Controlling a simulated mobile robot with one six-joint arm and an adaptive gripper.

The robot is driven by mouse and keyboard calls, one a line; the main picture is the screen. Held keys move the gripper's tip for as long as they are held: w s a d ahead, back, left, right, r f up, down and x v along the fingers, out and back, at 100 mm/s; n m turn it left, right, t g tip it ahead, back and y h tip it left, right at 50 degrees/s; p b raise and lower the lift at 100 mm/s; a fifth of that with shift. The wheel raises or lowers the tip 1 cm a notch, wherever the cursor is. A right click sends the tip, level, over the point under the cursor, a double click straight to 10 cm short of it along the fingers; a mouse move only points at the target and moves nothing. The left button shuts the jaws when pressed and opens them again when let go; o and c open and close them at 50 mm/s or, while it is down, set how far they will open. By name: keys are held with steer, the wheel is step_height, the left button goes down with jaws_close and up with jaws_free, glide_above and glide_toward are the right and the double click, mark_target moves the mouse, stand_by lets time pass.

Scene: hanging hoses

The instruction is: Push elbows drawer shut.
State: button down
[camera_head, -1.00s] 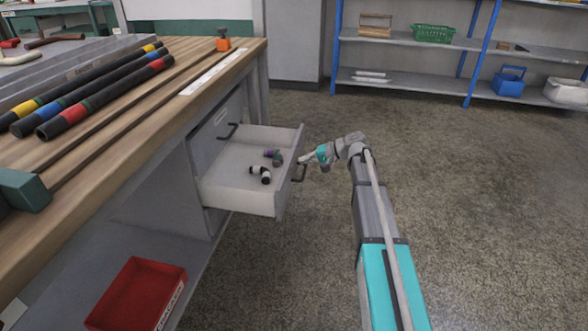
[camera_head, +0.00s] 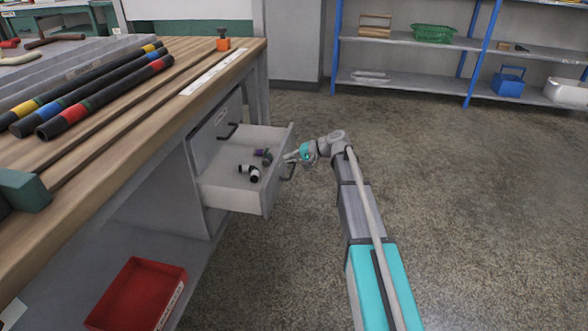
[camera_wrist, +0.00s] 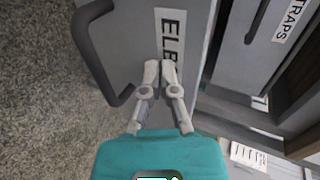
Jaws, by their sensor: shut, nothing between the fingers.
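The elbows drawer (camera_head: 238,196) stands pulled out from under the workbench, with a few dark and white elbow fittings (camera_head: 250,172) inside. Its front, with a label starting "ELB" (camera_wrist: 172,34), fills the upper middle of the wrist view. The dark drawer handle (camera_wrist: 98,62) is left of my fingers there. My gripper (camera_wrist: 160,68) is shut and empty, its fingertips at the drawer front over the label. In the head view my gripper (camera_head: 288,157) is at the outer side of the drawer front; contact looks likely but is hard to confirm.
A second drawer labelled "TRAPS" (camera_wrist: 290,20) is at the right in the wrist view. The workbench top (camera_head: 120,135) carries banded black hoses (camera_head: 105,98). A red bin (camera_head: 137,292) sits on the lower shelf. Open floor (camera_head: 470,200) lies to the right.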

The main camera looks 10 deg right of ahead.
steer(key=shift+w+a, duration=1.1)
steer(key=shift+a, duration=2.15)
steer(key=shift+w+a, duration=1.05)
steer(key=shift+a, duration=2.25)
steer(key=shift+w+a, duration=1.1)
steer(key=shift+a, duration=2.15)
steer(key=shift+s+d, duration=0.55)
steer(key=shift+d, duration=1.05)
steer(key=shift+s+d, duration=0.5)
steer(key=shift+d, duration=1.05)
steer(key=shift+s+d, duration=0.55)
steer(key=shift+d, duration=1.05)
steer(key=s+d+r+n+g+h+p, duration=0.15)
steer(key=s+d+h+p, duration=0.35)
steer(key=s, duration=0.7)
steer(key=s+d+r+n+g+h+p, duration=0.1)
steer(key=s+d+r+h+p, duration=0.2)
steer(key=s+d+p, duration=0.65)
steer(key=s+d+r+n+g+h+p, duration=0.1)
steer(key=s+d+r+g+h+p, duration=0.25)
steer(key=s, duration=1.05)
step_height(320, 180, up, 36)
steer(key=d+t+p, duration=0.1)
steer(key=t+p, duration=0.1)
steer(key=p, duration=3.4)
steer(key=shift+w+f+h, duration=0.15)
steer(key=shift+w+h, duration=0.05)
steer(key=shift+h, duration=0.15)
